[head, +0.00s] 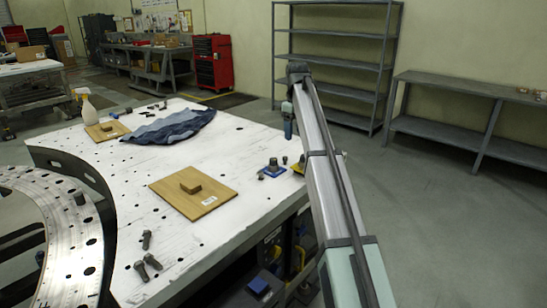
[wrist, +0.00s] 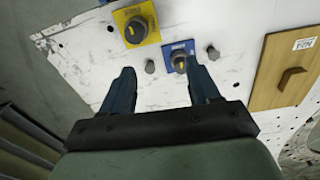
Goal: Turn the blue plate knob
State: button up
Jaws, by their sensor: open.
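The blue plate with its dark knob (head: 272,168) sits near the right edge of the white table. In the wrist view the blue plate (wrist: 177,48) and its knob (wrist: 179,62) lie just beyond my right fingertip, which partly overlaps them. My gripper (wrist: 164,75) is open and empty, its two fingers spread apart. It is blurred from certain contact by the viewpoint; I cannot tell its height above the table. A yellow plate with a knob (wrist: 136,28) lies to the left of the blue plate, beyond the left finger.
A grey peg (wrist: 150,67) stands between the fingers in view, and another (wrist: 213,53) stands right of the blue plate. A wooden board with a block handle (head: 207,192), a denim cloth (head: 172,126) and several loose bolts (head: 146,240) lie on the table (head: 150,185).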

jog(key=r+n, duration=0.2)
send_over(274, 159)
jog(key=shift+g, duration=0.3)
notch_tip(274, 159, down, 14)
jog(key=shift+a+f, duration=0.15)
jog(key=shift+f, duration=0.05)
jog(key=c, duration=1.1)
